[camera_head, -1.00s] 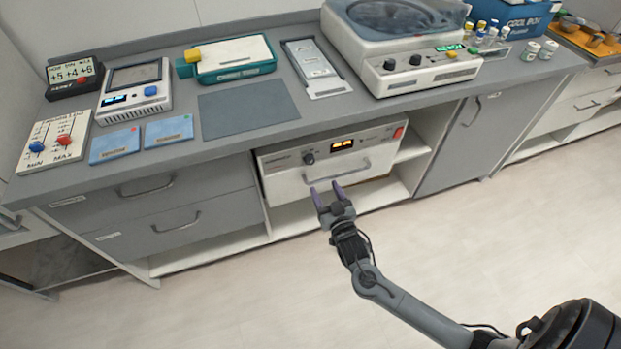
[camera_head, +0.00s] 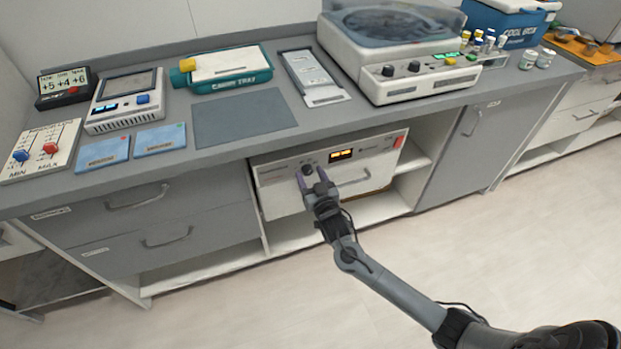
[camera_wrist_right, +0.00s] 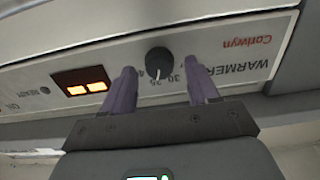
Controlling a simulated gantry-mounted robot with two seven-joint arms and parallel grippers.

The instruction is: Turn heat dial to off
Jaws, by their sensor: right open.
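The heat dial (camera_head: 307,168) is a round dark knob on the front of the white warmer (camera_head: 283,203), in the bay under the counter. In the right wrist view the panel is upside down. There the dial (camera_wrist_right: 159,62) has a pale mark that seems to point near 35, among the numbers 30, 35 and 40. My right gripper (camera_head: 312,174) is open in front of the dial. In the wrist view its purple fingers (camera_wrist_right: 160,80) stand on either side of the knob, with gaps on both sides. My left gripper is not in view.
The warmer has a lit orange display (camera_head: 341,155), a red switch (camera_head: 399,139) and a handle (camera_head: 352,180). The grey counter (camera_head: 350,118) overhangs it and carries a centrifuge-like machine (camera_head: 395,55) and other devices. The floor in front is clear.

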